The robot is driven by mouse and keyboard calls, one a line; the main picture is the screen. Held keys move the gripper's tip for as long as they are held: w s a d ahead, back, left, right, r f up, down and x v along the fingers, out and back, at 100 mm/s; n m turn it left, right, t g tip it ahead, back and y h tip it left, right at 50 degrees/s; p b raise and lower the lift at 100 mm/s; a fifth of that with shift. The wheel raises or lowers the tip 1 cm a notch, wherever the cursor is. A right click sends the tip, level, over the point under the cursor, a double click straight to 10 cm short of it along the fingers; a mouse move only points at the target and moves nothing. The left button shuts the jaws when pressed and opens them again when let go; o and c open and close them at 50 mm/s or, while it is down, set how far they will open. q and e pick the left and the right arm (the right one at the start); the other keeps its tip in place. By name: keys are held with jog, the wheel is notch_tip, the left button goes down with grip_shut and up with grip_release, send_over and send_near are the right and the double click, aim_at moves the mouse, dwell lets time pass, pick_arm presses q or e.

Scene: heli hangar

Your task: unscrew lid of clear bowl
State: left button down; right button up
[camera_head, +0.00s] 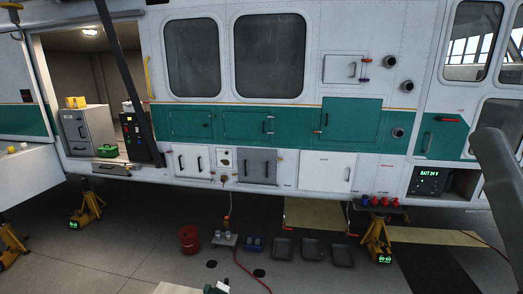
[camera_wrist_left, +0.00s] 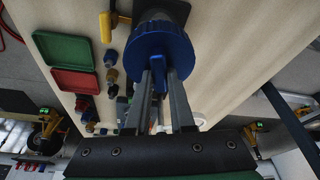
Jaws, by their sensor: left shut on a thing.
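In the left wrist view a blue ridged round lid (camera_wrist_left: 163,40) with a narrow tab (camera_wrist_left: 159,74) sits at the top middle. My left gripper (camera_wrist_left: 160,72) is shut on this tab, one finger on each side. A dark body shows just beyond the lid and is cut off by the frame's top; I cannot tell whether it is the clear bowl. I cannot make out the lid or bowl in the head view. My right gripper is not in view.
In the left wrist view, a green tray (camera_wrist_left: 65,49), a red tray (camera_wrist_left: 76,81) and several small fittings, one brass (camera_wrist_left: 106,28), lie left of the lid on a pale table (camera_wrist_left: 240,45). In the head view a white and green helicopter (camera_head: 215,170) stands behind.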

pick_arm(q)
jog(key=shift+r+p, duration=1.35)
jog(key=shift+r, duration=0.2)
jog(key=shift+f, duration=0.1)
